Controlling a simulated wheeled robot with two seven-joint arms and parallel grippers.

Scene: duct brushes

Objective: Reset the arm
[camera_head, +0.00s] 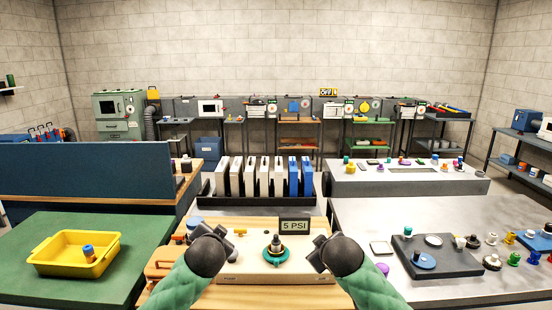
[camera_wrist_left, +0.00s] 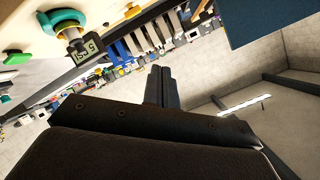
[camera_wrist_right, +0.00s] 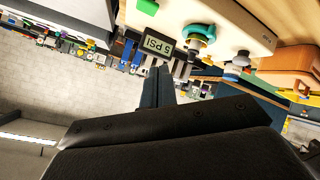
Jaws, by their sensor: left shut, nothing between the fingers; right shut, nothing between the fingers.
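My left gripper (camera_head: 222,236) is above the left part of the wooden bench, and its closed fingers show in the left wrist view (camera_wrist_left: 161,86). My right gripper (camera_head: 319,240) is above the right part of that bench, and its closed fingers show in the right wrist view (camera_wrist_right: 158,86). Both are shut and empty. Between them a cream-coloured device (camera_head: 250,267) carries a teal ring with a metal fitting (camera_head: 275,251). A display reading 5 PSI (camera_head: 295,226) stands behind the fitting. Both arms have green sleeves.
A rack of white and blue upright pieces (camera_head: 264,182) stands behind the device. A yellow tray (camera_head: 60,266) holding a blue-and-orange part sits on the green table (camera_head: 35,230) at left. The grey table (camera_head: 365,213) at right bears a dark board (camera_head: 440,268) and several small parts.

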